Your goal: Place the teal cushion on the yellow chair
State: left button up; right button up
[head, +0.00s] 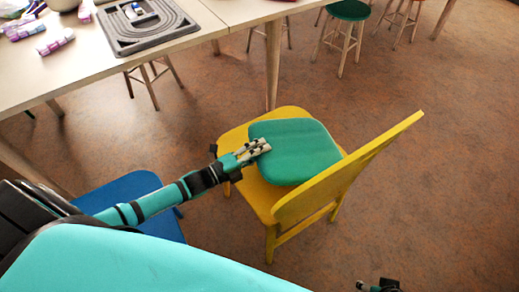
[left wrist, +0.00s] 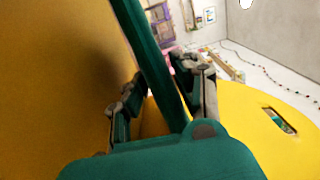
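The teal cushion (head: 297,150) is over the seat of the yellow chair (head: 236,137) in the head view. My left gripper (head: 261,147) is shut on the cushion's near left edge. In the left wrist view, the cushion (left wrist: 152,60) shows edge-on between the two fingers. One finger lies between the cushion and the yellow seat (left wrist: 50,80), so that edge is slightly off the seat. Whether the far edge touches the seat is unclear. A small dark part of my right gripper (head: 379,286) shows at the bottom edge of the head view; its fingers cannot be made out.
The yellow chair's backrest (head: 350,172) rises on the right of the cushion. A blue chair (head: 122,190) stands at left under my arm. A table (head: 70,75) with a grey bead board (head: 145,28) is behind. Stools (head: 347,12) stand farther back. Floor at right is clear.

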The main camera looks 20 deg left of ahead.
pick_arm(q)
jog(key=shift+o, duration=1.3)
jog(key=shift+r, duration=0.1)
jog(key=shift+a, duration=0.1)
jog(key=shift+s+a, duration=0.1)
jog(key=p+v, duration=0.1)
jog(key=v, duration=1)
jog(key=shift+s, duration=0.25)
pick_arm(e)
notch_tip(320, 180, down, 5)
jog(key=shift+a, duration=0.1)
pick_arm(q)
jog(key=shift+a, duration=0.15)
